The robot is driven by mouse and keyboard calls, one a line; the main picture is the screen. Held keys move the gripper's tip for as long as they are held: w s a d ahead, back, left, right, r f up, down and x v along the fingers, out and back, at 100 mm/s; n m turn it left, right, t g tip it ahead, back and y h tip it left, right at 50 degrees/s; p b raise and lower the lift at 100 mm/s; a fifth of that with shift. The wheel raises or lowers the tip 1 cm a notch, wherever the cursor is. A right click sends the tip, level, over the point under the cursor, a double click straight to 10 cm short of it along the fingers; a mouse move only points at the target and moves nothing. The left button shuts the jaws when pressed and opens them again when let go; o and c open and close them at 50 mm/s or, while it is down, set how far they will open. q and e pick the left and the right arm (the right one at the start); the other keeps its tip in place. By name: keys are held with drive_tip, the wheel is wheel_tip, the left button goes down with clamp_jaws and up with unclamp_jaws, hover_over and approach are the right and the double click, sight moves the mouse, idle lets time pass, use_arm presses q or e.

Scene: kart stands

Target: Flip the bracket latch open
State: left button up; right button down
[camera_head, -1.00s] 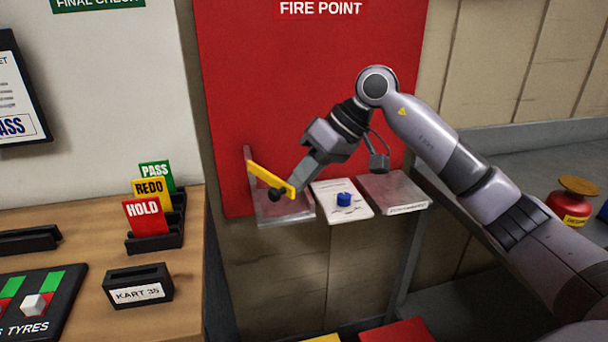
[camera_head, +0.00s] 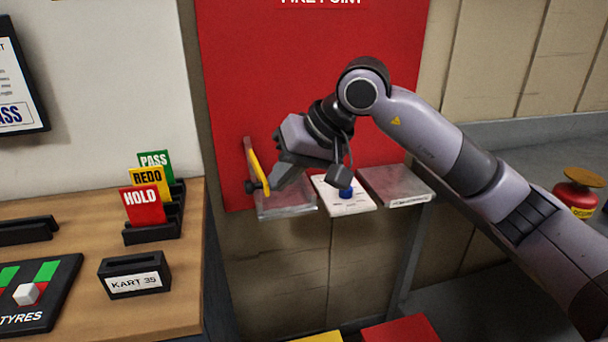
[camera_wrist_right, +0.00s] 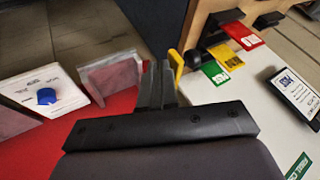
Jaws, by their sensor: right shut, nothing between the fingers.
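The yellow bracket latch (camera_head: 262,178), with a black knob at its end, stands at the left side of the clear grey bracket (camera_head: 288,211) on the red board. It points outward, away from the board, and the bracket's front is uncovered. My right gripper (camera_head: 275,186) is shut and empty, just right of the latch, over the bracket. In the wrist view the closed fingers (camera_wrist_right: 157,72) lie between the bracket wall (camera_wrist_right: 113,76) and the latch (camera_wrist_right: 176,66). I cannot tell if they touch the latch. My left gripper is in neither view.
A white panel with a blue knob (camera_head: 347,193) and a grey shelf (camera_head: 397,184) sit right of the bracket. The wooden bench (camera_head: 185,270) at left holds the HOLD, REDO and PASS cards (camera_head: 143,206).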

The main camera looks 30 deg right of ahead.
sight(263, 181)
drive_tip(key=shift+a+b, duration=0.45)
drive_tip(key=shift+a, duration=1.2)
